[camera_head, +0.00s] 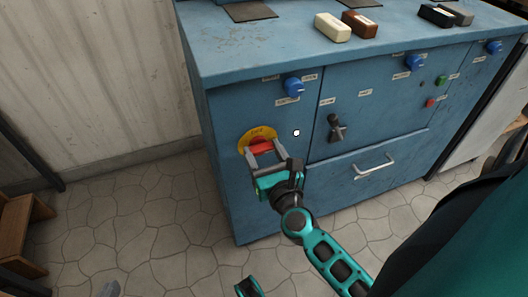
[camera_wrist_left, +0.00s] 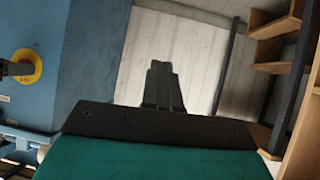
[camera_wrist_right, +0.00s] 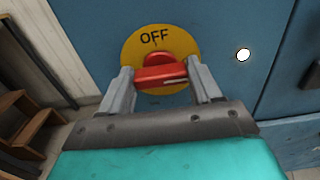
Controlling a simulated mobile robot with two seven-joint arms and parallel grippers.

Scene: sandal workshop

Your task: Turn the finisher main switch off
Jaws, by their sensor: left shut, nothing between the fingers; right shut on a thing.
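The main switch is a red rotary handle (camera_head: 261,147) on a yellow round plate (camera_head: 248,136), on the blue cabinet's left front. In the right wrist view the red handle (camera_wrist_right: 160,76) lies roughly level, below the word OFF on the yellow plate (camera_wrist_right: 181,42). My right gripper (camera_head: 266,154) is shut on the handle, one finger at each end; it also shows in the right wrist view (camera_wrist_right: 160,78). My left gripper (camera_wrist_left: 163,70) is shut and empty, away from the cabinet. In its wrist view the yellow plate (camera_wrist_left: 35,62) shows at the left edge.
A small white round spot (camera_head: 296,133) is right of the switch. The blue cabinet (camera_head: 232,215) also has blue knobs (camera_head: 293,87), a black handle (camera_head: 336,129) and a drawer pull (camera_head: 374,166). Blocks (camera_head: 332,27) lie on top.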

